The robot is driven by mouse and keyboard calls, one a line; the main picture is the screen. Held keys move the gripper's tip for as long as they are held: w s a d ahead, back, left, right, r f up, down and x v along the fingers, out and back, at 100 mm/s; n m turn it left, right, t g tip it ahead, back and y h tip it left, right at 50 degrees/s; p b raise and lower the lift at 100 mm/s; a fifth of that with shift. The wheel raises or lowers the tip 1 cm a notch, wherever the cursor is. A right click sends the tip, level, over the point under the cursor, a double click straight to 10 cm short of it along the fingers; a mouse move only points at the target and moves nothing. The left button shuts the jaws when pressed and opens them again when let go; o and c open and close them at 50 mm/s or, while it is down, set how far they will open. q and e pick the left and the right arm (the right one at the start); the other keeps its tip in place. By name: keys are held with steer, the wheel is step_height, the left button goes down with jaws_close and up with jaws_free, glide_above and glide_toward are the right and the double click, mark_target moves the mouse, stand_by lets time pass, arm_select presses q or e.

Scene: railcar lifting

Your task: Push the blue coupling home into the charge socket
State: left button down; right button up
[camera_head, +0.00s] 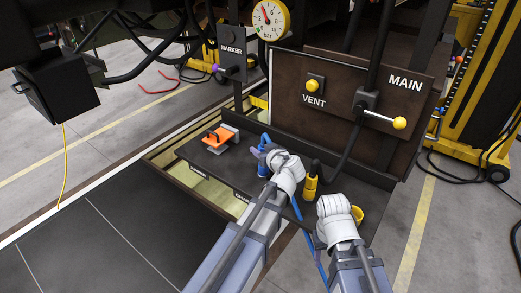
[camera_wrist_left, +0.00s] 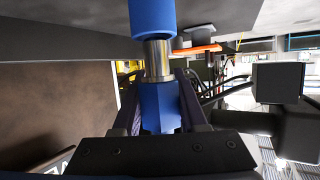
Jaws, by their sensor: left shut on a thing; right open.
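My left gripper (camera_head: 268,157) is shut on the blue coupling (camera_head: 262,170) above the dark shelf. In the left wrist view the blue body of the coupling (camera_wrist_left: 160,107) sits between the two dark fingers. A bare silver metal section (camera_wrist_left: 157,58) reaches from it to a blue cylinder (camera_wrist_left: 152,17) at the top edge. I cannot tell whether that cylinder is the charge socket or part of the coupling. A blue hose (camera_head: 299,212) runs down past my left wrist. My right gripper (camera_head: 333,206) is open at the shelf's right end, its fingers mostly hidden.
An orange device (camera_head: 218,136) lies on the dark shelf (camera_head: 205,158). A yellow fitting (camera_head: 310,187) with a black hose stands between my grippers. A yellow ring (camera_head: 357,214) is beside my right one. Behind rise the VENT knob (camera_head: 312,86), MAIN lever (camera_head: 384,117) and gauge (camera_head: 269,19).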

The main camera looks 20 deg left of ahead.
arm_select(q)
steer(key=shift+f+b, duration=1.5)
steer(key=shift+f, duration=0.05)
steer(key=shift+c, duration=1.8)
jaws_free()
steer(key=shift+s+r, duration=0.1)
steer(key=shift+r, duration=0.05)
steer(key=p+v, duration=0.3)
steer(key=v, duration=0.4)
steer(key=shift+s+d, duration=0.25)
steer(key=shift+d, duration=0.05)
